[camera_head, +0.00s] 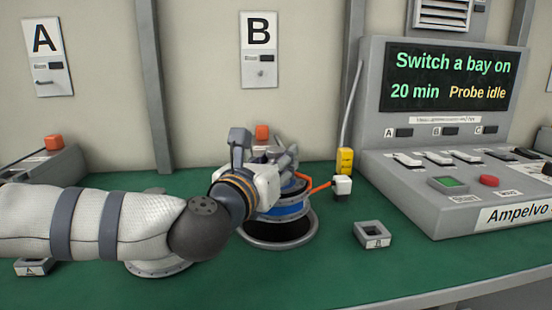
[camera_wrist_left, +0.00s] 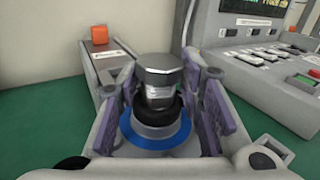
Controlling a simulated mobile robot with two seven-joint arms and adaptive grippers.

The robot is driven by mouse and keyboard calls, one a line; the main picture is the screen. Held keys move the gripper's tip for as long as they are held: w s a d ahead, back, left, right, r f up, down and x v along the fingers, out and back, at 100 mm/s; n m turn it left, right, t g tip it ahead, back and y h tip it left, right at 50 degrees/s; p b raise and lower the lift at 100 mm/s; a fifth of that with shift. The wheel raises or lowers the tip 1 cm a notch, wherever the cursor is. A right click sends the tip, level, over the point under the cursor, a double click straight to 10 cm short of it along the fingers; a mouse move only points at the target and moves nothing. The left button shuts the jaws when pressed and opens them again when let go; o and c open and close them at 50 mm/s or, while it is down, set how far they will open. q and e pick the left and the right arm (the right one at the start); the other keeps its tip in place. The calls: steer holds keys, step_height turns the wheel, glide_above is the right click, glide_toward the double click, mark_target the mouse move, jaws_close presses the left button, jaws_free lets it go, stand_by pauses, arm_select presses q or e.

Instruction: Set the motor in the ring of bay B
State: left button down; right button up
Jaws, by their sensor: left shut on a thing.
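The motor (camera_head: 284,208) has a blue band and an orange lead ending in a white plug (camera_head: 342,186). My left gripper (camera_head: 280,176) is shut on its upper part. In the left wrist view, the motor's grey shaft top (camera_wrist_left: 160,72) stands between the purple finger pads, with a black collar and blue disc below. The ring of bay B (camera_head: 312,236), with a grey rim and dark inside, lies directly under the motor in the head view. The motor hides its far side. Whether the motor touches the ring I cannot tell. My right gripper is out of view.
The bay B sign (camera_head: 259,48) hangs behind. A square socket marked B (camera_head: 372,234) sits right of the ring, and a yellow block (camera_head: 345,160) stands behind the plug. The switch console (camera_head: 450,170) fills the right. My left arm partly covers the bay A ring (camera_head: 150,268).

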arm_select(q)
steer(key=shift+r, duration=0.25)
steer(key=shift+f+b, duration=0.6)
steer(key=shift+f, duration=0.25)
steer(key=shift+f+b, duration=0.35)
steer(key=shift+f, duration=0.1)
steer(key=shift+f+b, duration=0.5)
steer(key=shift+f, duration=0.15)
